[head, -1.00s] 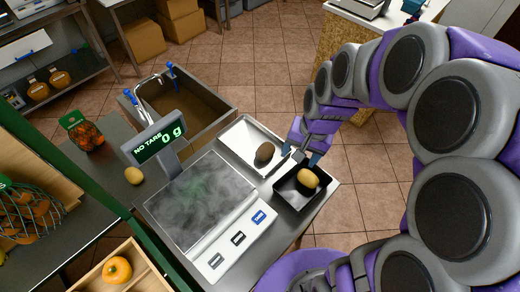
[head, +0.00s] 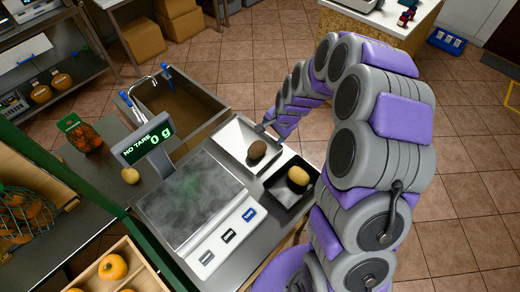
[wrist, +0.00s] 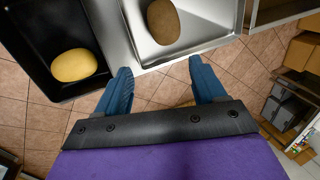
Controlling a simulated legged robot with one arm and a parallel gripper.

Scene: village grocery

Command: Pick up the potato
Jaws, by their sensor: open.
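A yellowish oval that looks like a potato (head: 298,175) lies in the black tray (head: 272,187); it also shows in the wrist view (wrist: 74,65). A darker brown oval (head: 257,150), a kiwi or another potato, lies in the pale metal tray (head: 228,137) beside it and shows at the top of the wrist view (wrist: 165,20). My gripper (head: 266,128) is above the far right edge of the pale tray. In the wrist view my gripper (wrist: 160,66) has its blue fingers apart with nothing between them. It touches neither oval.
A scale (head: 195,203) with a display reading 0 g stands left of the trays. A sink (head: 178,108) is behind it. Tiled floor is open at the right.

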